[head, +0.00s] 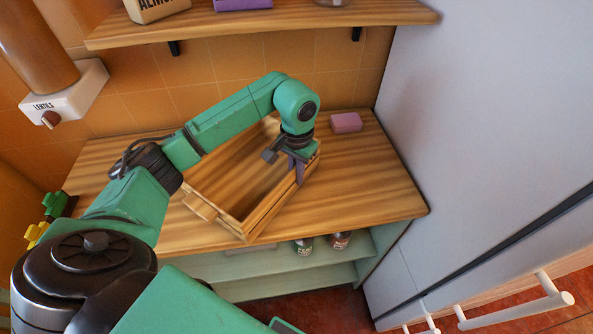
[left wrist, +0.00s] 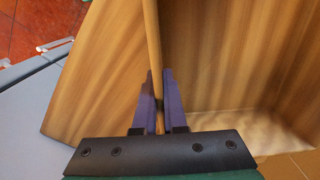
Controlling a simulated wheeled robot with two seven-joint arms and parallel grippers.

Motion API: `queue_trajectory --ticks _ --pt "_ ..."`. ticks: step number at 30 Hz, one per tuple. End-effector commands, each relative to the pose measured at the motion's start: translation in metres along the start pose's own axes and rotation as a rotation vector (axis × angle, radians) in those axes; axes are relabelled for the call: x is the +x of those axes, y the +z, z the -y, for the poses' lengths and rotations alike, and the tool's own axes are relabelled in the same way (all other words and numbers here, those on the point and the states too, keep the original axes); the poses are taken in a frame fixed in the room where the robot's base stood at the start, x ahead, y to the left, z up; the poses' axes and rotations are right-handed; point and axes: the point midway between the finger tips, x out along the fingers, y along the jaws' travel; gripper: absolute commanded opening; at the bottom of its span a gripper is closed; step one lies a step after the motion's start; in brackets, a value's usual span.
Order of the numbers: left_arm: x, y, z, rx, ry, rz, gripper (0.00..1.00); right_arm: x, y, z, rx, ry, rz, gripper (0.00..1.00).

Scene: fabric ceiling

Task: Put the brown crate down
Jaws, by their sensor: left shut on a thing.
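The brown crate (head: 240,222) is a slatted wooden box, open at the top, in the middle of the head view. It is over the wooden counter and sits at an angle to its edge; I cannot tell whether its base touches the counter. My left gripper (head: 298,172) is shut on the crate's right-hand wall. In the left wrist view, the purple fingers of my left gripper (left wrist: 158,105) stand on both sides of the thin upright wall of the crate (left wrist: 151,35). My arm hides part of the crate's far side. My right gripper is not in view.
The counter (head: 385,190) is clear to the right of the crate, except for a pink block (head: 346,122) at the back. A shelf (head: 270,25) hangs above. A tall grey cabinet (head: 470,110) bounds the right. Cans (head: 340,240) stand below.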

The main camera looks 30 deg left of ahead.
Motion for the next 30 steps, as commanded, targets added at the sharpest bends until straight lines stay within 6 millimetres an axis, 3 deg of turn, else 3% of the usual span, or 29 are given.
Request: queue_trajectory --ticks 8,11,12,23,26,30 --pt "0.003 -0.001 0.000 0.000 -0.001 -0.003 0.00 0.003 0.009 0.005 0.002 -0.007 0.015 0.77" --pt "0.003 -0.001 0.000 0.000 0.000 -0.002 0.35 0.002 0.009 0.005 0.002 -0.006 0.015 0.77" --pt "0.003 -0.001 0.000 0.000 0.000 -0.002 0.39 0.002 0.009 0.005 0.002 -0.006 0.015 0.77" --pt "-0.002 -0.001 0.000 0.000 0.000 -0.003 0.39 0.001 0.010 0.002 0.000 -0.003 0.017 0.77" --pt "-0.013 -0.002 0.000 0.000 -0.001 -0.006 0.39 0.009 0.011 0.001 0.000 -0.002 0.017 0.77" --pt "-0.043 -0.002 0.001 -0.001 -0.001 -0.009 0.39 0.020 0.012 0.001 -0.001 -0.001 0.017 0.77"
